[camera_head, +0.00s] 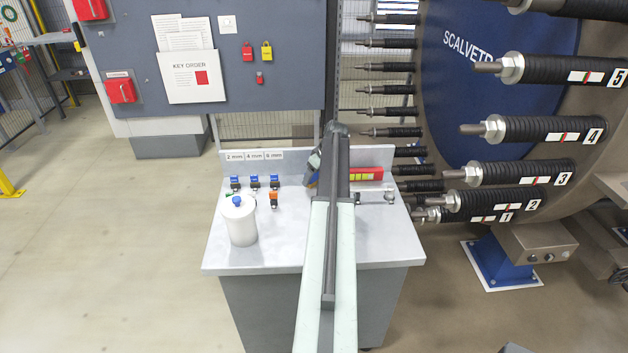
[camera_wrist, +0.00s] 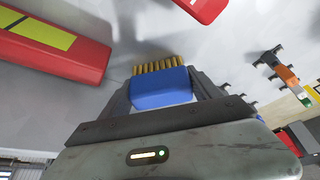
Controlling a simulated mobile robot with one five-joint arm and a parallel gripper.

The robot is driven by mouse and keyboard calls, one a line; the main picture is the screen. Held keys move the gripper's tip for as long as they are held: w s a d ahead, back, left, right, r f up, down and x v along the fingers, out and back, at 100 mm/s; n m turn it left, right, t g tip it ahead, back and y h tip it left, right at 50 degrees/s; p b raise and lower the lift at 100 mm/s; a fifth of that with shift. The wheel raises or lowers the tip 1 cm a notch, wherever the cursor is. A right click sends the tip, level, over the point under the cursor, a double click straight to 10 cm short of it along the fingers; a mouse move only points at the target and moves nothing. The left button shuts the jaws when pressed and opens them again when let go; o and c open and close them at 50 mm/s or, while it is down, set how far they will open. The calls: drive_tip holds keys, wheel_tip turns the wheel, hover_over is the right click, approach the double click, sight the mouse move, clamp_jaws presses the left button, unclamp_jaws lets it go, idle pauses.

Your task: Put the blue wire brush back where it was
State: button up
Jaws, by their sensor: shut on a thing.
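The blue wire brush (camera_wrist: 160,92) is between the jaws of my gripper (camera_wrist: 163,80) in the wrist view. Its brass bristles point away from the gripper, toward the grey bench surface. The gripper is shut on its blue body. I cannot tell whether the bristles touch the surface.
A red block with yellow panels (camera_head: 366,174) lies right of my arm; it also shows in the wrist view (camera_wrist: 55,50).

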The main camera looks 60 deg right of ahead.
drive_tip(key=shift+f, duration=0.25)
drive_tip(key=o, duration=1.6)
drive_tip(key=shift+r, duration=0.1)
drive_tip(key=p+v, duration=1.1)
drive_tip(key=v, duration=0.1)
drive_tip(key=shift+r, duration=0.2)
